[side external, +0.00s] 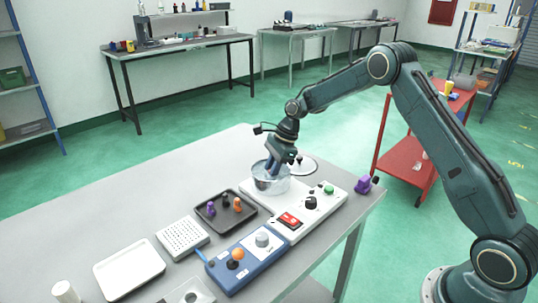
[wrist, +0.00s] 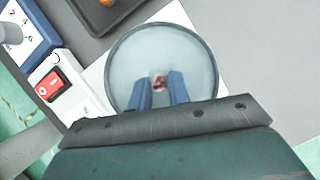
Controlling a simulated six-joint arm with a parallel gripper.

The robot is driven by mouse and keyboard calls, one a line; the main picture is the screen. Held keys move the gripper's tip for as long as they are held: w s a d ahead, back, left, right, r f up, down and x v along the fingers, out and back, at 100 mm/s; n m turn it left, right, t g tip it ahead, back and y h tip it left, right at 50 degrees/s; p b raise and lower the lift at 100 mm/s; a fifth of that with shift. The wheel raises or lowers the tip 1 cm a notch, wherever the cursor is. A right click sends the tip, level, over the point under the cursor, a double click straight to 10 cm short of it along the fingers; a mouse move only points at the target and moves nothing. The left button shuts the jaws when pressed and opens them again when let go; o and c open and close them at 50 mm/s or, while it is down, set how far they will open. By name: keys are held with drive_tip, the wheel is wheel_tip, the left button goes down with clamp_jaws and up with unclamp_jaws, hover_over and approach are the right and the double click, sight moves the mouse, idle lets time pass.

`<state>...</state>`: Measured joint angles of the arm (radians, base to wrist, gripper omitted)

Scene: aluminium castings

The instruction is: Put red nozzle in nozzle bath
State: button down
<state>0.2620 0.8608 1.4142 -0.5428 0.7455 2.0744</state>
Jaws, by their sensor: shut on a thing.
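The nozzle bath (side external: 260,187) is a round, clear-walled bowl on a white control unit (side external: 326,197). It fills the middle of the wrist view (wrist: 125,60). My gripper (side external: 272,170) points down into the bowl's mouth in the side view. Its two blue fingers (wrist: 160,92) lie over the bowl in the wrist view. They are shut on the red nozzle (wrist: 159,82), a small reddish piece seen between the fingertips. The fingers and the bowl wall hide the nozzle in the side view. I cannot tell whether it touches the bowl's bottom.
A dark tray (side external: 243,219) with purple, black and orange pieces lies left of the bath. A blue unit (side external: 262,270) with an orange knob stands in front. A round lid (side external: 303,172) is behind the bath. A purple piece (side external: 363,184) sits near the table's right edge.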

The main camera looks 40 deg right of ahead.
drive_tip(key=shift+f, duration=0.2)
drive_tip(key=c, duration=1.3)
unclamp_jaws()
drive_tip(key=v, duration=1.2)
drive_tip(key=shift+r, duration=0.15)
